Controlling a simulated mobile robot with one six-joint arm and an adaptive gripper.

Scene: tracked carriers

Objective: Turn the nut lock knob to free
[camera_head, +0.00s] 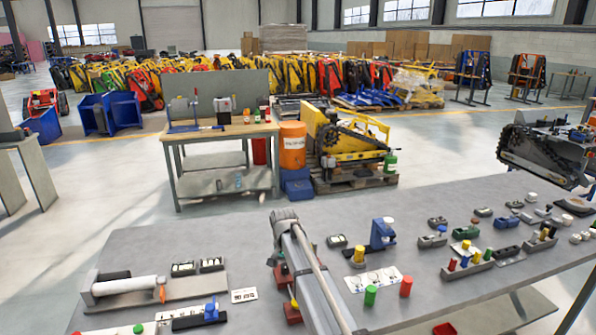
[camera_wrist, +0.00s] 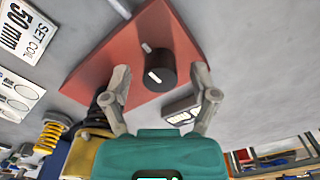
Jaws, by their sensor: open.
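A round black knob (camera_wrist: 160,69) with a white line on its top stands on a red plate (camera_wrist: 95,60) in the wrist view. It looks like the nut lock knob, though no lettering naming it is readable. My gripper (camera_wrist: 161,72) is open, its two grey fingers apart on either side of the knob with gaps showing. I cannot tell how far the fingertips are above the plate. In the head view, red parts (camera_head: 283,278) show beside my arm, which hides much of that spot; I cannot make out the knob there.
A "50 mm set coil" card (camera_wrist: 20,32) and a yellow spring (camera_wrist: 50,136) lie left in the wrist view. A small labelled block (camera_wrist: 181,113) is near the right finger. The grey table (camera_head: 160,245) holds a blue tool (camera_head: 382,235) and several small fixtures.

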